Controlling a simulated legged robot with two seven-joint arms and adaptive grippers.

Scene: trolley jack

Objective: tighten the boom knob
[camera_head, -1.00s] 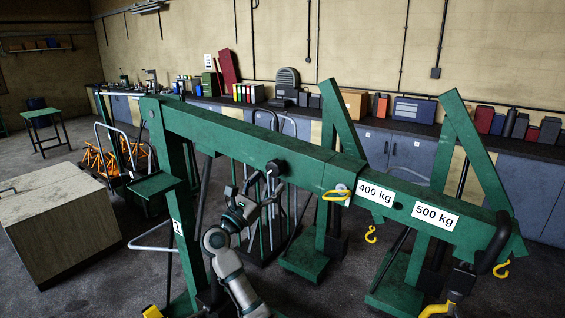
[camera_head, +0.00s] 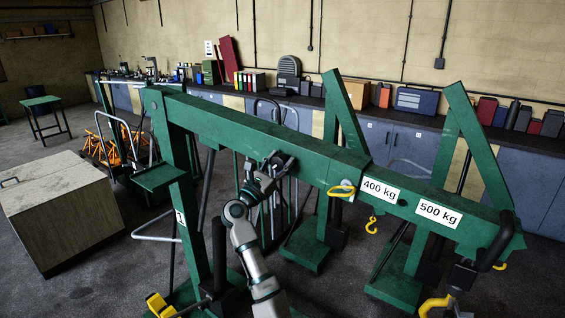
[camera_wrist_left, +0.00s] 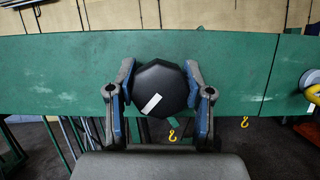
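The boom knob is a black octagonal knob (camera_wrist_left: 161,90) with a white mark, on the side of the green boom (camera_head: 245,128). It is in the middle of the left wrist view; in the head view my gripper largely hides it. My left gripper (camera_head: 272,163) is up at the boom. In the wrist view, the two blue-padded fingers (camera_wrist_left: 160,84) stand one on each side of the knob, close to its edges. They look spread; I cannot tell whether they touch it. My right gripper does not show clearly in these views.
Yellow hooks (camera_head: 371,224) hang below the boom near the 400 kg label (camera_head: 381,190) and the 500 kg label (camera_head: 438,212). A yellow-handled pin (camera_head: 342,190) sits right of the knob. A wooden box (camera_head: 65,205) stands left. Crane legs and posts crowd the floor below.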

